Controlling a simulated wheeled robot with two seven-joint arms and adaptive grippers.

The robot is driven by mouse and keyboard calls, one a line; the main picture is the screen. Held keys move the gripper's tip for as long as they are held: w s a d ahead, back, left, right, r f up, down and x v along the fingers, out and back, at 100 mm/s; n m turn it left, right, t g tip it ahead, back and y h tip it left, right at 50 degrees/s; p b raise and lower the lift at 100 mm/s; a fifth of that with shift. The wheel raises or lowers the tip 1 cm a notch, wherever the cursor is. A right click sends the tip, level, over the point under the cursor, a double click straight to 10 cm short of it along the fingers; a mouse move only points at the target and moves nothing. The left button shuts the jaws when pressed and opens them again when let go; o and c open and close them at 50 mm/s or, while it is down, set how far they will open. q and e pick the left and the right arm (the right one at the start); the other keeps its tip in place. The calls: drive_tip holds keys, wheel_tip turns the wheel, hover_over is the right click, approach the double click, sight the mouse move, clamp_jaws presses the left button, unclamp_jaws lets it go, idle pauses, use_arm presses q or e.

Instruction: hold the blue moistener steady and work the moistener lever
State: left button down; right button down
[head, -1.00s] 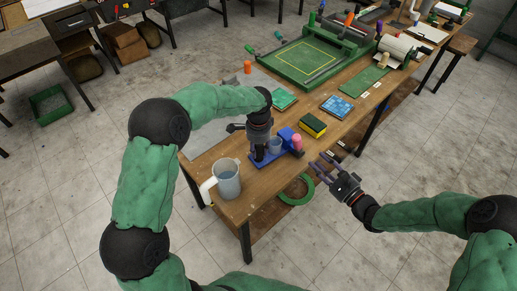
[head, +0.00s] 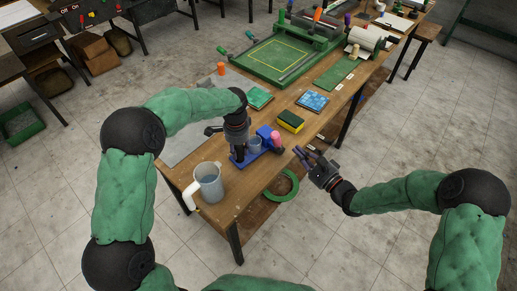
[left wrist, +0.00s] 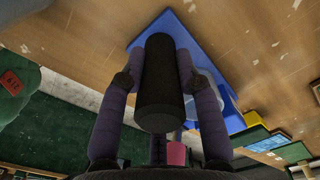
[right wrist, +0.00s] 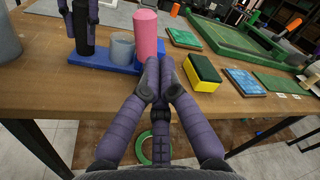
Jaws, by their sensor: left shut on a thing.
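The blue moistener (head: 238,161) lies near the table's front edge, with a grey cup (right wrist: 122,48), a black upright post (right wrist: 84,35) and a pink lever knob (head: 275,138). My left gripper (head: 238,150) is shut on the black post, which fills its fingers in the left wrist view (left wrist: 158,75). My right gripper (head: 301,152) is empty, just off the table's front edge. In the right wrist view its fingertips (right wrist: 162,72) are together, in front of and a little below the pink knob. They look apart from it.
A yellow and dark-green sponge (head: 290,121), a blue tile sheet (head: 312,101) and a green tile sheet (head: 259,97) lie behind. A green ring (head: 283,190) sits on the lower shelf.

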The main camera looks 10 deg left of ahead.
drive_tip(key=w+a+r+m+t+h, duration=0.6)
drive_tip(key=w+a+r+m+h, duration=0.15)
drive_tip(key=m+h, duration=0.55)
drive_tip(key=s+a+f+m+g+h, duration=0.2)
drive_tip(key=s+a+m+g+h, duration=0.1)
drive_tip(key=s, duration=0.6)
drive_tip(key=s+a+f+m+g+h, duration=0.3)
drive_tip(key=s+a+m+g, duration=0.1)
drive_tip(key=s+m, duration=0.4)
drive_tip(key=shift+s+a+f+g, duration=0.15)
drive_tip(key=shift+s+a+g, duration=0.15)
drive_tip(key=shift+s+a, duration=0.25)
drive_tip(key=shift+w, duration=0.1)
